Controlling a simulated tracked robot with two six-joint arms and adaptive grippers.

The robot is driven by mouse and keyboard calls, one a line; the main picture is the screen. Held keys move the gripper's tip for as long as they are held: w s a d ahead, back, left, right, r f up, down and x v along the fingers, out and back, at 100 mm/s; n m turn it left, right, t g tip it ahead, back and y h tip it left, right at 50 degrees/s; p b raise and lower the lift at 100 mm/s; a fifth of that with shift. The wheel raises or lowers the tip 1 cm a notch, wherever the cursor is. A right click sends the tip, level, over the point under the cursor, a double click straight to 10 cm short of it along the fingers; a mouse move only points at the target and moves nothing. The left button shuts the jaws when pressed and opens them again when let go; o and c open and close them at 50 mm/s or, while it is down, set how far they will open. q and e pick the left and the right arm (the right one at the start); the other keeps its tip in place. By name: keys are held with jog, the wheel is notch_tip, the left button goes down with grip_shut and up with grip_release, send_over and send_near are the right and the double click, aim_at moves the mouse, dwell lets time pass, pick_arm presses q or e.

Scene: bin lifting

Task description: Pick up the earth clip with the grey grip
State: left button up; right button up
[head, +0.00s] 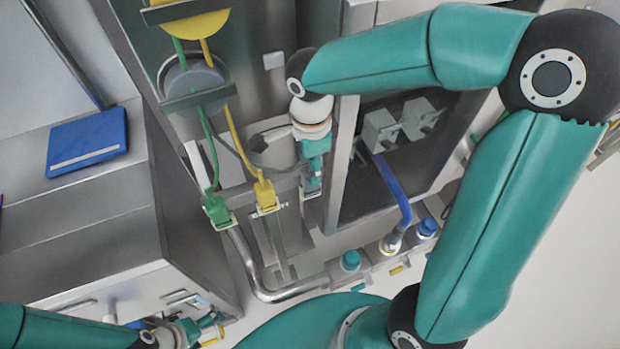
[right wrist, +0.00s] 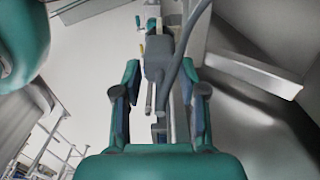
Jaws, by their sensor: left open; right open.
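The grey-gripped earth clip (right wrist: 158,62) shows in the right wrist view, with a thick grey cable rising from it. It appears in line with the gap between the open fingers of my right gripper (right wrist: 162,95); I cannot tell its depth or any contact. In the head view my right gripper (head: 312,185) points down beside the cabinet frame, and the grey clip is hard to make out there. A green clip (head: 217,210) and a yellow clip (head: 266,197) hang on their cables to its left. My left gripper (head: 207,330) is open at the bottom left, away from the clips.
A yellow reel (head: 195,22) and a grey reel (head: 192,85) hang above the clips. An open metal cabinet (head: 350,185) stands right of my right gripper. A bent metal pipe (head: 262,285) and a teal knob (head: 351,260) lie below. A blue folder (head: 87,142) lies left.

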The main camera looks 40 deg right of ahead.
jog(key=shift+f+p, duration=0.4)
jog(key=shift+f, duration=3.05)
grip_shut()
